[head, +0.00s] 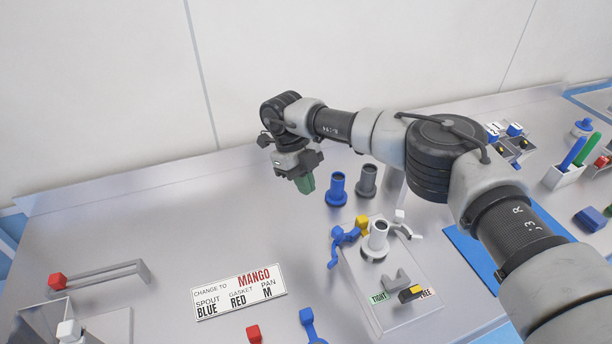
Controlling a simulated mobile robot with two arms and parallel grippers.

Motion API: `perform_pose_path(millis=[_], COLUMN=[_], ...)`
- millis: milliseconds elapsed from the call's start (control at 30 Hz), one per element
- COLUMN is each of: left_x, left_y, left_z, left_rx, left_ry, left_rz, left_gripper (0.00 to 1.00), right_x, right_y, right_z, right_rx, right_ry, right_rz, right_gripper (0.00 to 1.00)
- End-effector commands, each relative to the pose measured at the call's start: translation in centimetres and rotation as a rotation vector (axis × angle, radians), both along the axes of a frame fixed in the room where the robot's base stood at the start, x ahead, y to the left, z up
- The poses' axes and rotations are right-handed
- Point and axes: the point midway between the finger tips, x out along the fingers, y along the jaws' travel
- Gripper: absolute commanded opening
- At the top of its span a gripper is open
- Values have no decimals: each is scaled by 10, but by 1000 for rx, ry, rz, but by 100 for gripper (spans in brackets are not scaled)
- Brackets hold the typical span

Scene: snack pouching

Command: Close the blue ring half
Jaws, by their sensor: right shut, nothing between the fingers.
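The blue ring half (343,237) is at the left side of the white spout (378,237) on the fixture block (392,277). It stands swung out to the left, apart from the spout. A white ring half (402,226) sticks out on the right side of the same spout. A yellow piece (362,224) sits behind, between the blue half and the spout. My right gripper (306,184) has green fingertips and points down above the table, left of and behind the blue half. It is shut and empty, touching nothing I can see. My left gripper is out of view.
A blue spout (337,190) and a grey spout (366,182) stand behind the fixture, close to the right gripper. A sign card (238,292) reads MANGO, blue, red, M. My right arm crosses over the table's right side. The table's left middle is clear.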

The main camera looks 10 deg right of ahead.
Motion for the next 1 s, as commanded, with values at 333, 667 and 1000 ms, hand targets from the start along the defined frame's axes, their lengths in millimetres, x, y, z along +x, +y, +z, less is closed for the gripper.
perform_pose_path(millis=[333, 667, 1000], left_x=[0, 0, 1], left_y=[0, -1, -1], left_z=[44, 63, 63], left_rx=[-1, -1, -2], left_ry=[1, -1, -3], left_rz=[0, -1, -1], left_gripper=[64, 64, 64], right_x=[-28, -52, -53], right_y=[-19, -35, -35], right_z=[-52, -57, -59], right_rx=[2, 2, 2], right_ry=[3, 0, 0], right_rz=[1, 0, 0], right_gripper=[0, 0, 0])
